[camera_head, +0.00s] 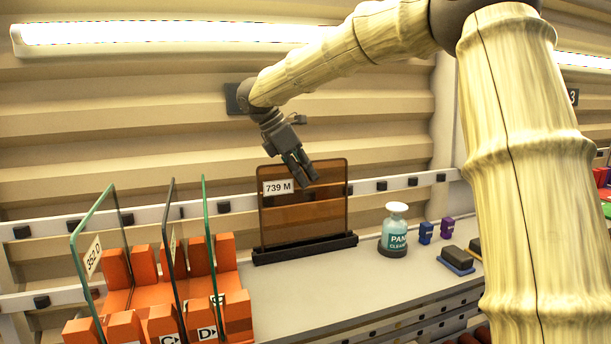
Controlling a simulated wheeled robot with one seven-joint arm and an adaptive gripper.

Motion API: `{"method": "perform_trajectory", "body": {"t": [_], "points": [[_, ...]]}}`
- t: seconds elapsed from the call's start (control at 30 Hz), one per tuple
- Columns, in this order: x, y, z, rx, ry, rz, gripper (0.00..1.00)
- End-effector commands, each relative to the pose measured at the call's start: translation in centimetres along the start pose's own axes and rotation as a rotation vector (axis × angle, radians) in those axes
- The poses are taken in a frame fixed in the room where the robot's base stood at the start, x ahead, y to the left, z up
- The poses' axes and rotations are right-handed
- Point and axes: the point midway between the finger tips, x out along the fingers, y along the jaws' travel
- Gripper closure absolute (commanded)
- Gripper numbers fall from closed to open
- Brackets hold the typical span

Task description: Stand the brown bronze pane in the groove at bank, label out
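The brown bronze pane (318,218) stands upright in a long black slotted base (305,248) at the back of the bench. Its white label "739 M" faces me at the pane's upper left. My gripper (307,183) points down and overlaps the upper middle of the pane, right of the label. Two dark fingers show close together; whether they touch the pane or hold it is unclear. An orange rack (150,296) at the left has grooves between blocks, with letters such as C and D on its front.
The rack holds a clear pane labelled "352 D" (95,245), a dark-edged pane (172,255) and a green-edged pane (211,265). A cleaner bottle (394,232), small blue (426,233) and purple (447,228) boxes and a dark pad (456,258) stand right. The bench middle (330,290) is clear.

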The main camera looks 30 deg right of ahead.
Motion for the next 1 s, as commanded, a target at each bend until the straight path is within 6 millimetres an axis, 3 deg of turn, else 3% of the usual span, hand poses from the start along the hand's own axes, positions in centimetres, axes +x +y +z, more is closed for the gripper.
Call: {"method": "perform_trajectory", "body": {"t": [0.03,0.13,0.53,0.67,1.0], "points": [[-0.1,0.0,0.1,0.001,0.0,0.001,0.86],[-0.1,0.0,0.1,0.001,0.0,0.001,0.7],[-0.4,0.0,0.0,0.0,0.0,0.0,0.7],[-1.9,0.0,-0.1,0.001,0.0,0.001,0.7],[-8.1,0.0,0.0,0.001,0.0,0.002,0.7]]}}
